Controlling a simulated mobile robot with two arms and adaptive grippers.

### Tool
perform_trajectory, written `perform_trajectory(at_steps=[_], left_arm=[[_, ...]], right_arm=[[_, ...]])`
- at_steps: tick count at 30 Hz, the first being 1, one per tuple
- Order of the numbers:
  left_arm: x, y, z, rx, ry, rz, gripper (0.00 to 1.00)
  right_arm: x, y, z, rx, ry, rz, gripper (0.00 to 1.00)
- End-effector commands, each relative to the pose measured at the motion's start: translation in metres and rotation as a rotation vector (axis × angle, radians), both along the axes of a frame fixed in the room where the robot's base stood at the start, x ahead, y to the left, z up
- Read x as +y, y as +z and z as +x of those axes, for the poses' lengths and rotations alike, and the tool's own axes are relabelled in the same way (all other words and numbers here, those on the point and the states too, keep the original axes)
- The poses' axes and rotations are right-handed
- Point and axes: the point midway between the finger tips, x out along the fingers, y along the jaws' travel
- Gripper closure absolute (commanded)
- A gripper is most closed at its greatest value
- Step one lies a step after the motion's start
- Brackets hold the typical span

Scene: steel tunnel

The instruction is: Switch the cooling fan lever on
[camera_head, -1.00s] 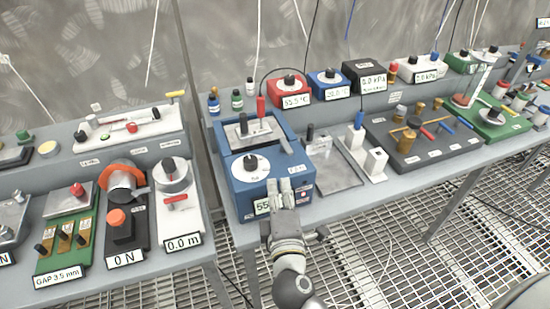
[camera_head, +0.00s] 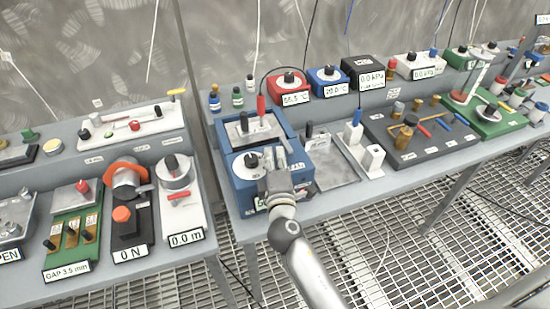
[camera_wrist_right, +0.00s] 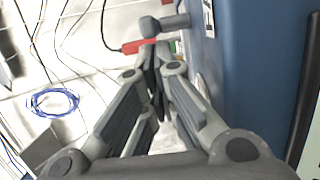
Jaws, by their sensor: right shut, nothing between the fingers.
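The blue bath unit (camera_head: 300,163) stands at the front of the middle bench, with a dial on its front top and a grey well holding a red-handled probe (camera_head: 261,107) behind. My right gripper (camera_head: 274,154) is over its front part, covering part of its display. In the right wrist view the gripper (camera_wrist_right: 157,60) is shut and empty. Its tips are close to a grey stub (camera_wrist_right: 165,22) by a blue wall (camera_wrist_right: 238,70), with a red piece (camera_wrist_right: 138,46) beside it. Contact cannot be told. No label reading cooling fan is legible, so I cannot tell which part is the lever.
White blocks (camera_head: 372,158) and a dark board with brass fittings (camera_head: 420,152) stand to the right. Coloured boxes line the back shelf. Grating floor (camera_head: 370,250) lies in front.

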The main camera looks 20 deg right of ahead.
Motion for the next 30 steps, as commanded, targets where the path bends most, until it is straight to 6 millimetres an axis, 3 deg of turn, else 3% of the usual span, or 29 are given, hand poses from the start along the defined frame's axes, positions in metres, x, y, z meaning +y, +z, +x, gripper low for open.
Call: perform_trajectory(at_steps=[30], left_arm=[[0.000, 0.015, -0.001, 0.002, -0.001, 0.000, 0.46]], right_arm=[[-0.008, 0.001, -0.006, 0.001, 0.136, -0.003, 1.00]])
